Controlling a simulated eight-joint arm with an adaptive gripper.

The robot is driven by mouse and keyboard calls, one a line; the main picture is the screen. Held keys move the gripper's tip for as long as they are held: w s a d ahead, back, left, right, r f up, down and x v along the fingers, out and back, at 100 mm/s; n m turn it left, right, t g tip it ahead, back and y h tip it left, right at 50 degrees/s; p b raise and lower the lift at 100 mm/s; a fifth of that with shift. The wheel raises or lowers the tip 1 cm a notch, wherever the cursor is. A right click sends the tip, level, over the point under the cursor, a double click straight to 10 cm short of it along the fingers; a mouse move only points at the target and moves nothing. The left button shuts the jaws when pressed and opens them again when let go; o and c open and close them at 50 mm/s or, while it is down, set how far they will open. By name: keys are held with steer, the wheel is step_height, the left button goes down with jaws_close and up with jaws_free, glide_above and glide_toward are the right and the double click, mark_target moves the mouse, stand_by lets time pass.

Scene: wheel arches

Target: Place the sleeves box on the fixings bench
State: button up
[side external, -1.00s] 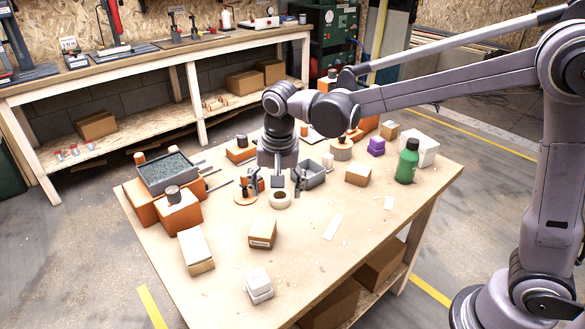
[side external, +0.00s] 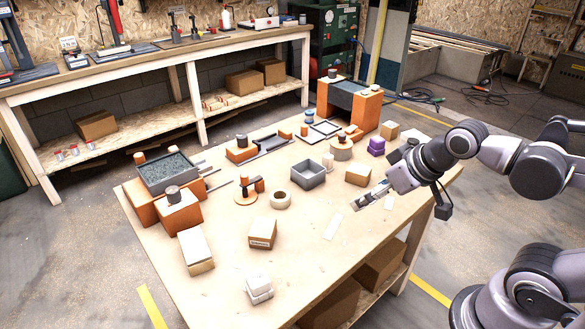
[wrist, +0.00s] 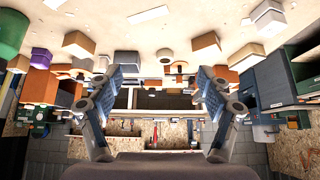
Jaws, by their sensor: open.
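A small cardboard box with a dark printed label (side external: 262,233) stands on the near wooden table (side external: 310,262). It may be the sleeves box, but the print is too small to read. A plain cardboard box (side external: 358,175) stands farther back, near my gripper (side external: 370,195). My gripper is open and empty, low over the right side of the table, apart from both boxes. In the wrist view my gripper's fingers (wrist: 160,88) are spread with nothing between them. No readable sign tells which bench is the fixings bench; a long wooden bench (side external: 150,66) runs along the back wall.
A grey open bin (side external: 308,174), a tape-like ring (side external: 280,200) and a white-topped box (side external: 196,250) stand on the table. A white stacked block (side external: 258,286) is at the front. Orange fixtures (side external: 350,106) stand at the back. Bare table lies around the labelled box.

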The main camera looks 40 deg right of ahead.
stand_by(0.5)
steer(key=m+g+h, duration=0.3)
steer(key=m+g, duration=0.1)
steer(key=m, duration=0.6)
glide_above(262, 228)
steer(key=s+a, duration=0.3)
step_height(262, 228, down, 6)
steer(key=shift+h, duration=0.3)
steer(key=x, duration=1)
steer(key=shift+w+a+f, duration=0.1)
steer(key=shift+w+f, duration=0.05)
steer(key=shift+f, duration=0.15)
steer(key=shift+c, duration=0.3)
steer(key=c, duration=1.3)
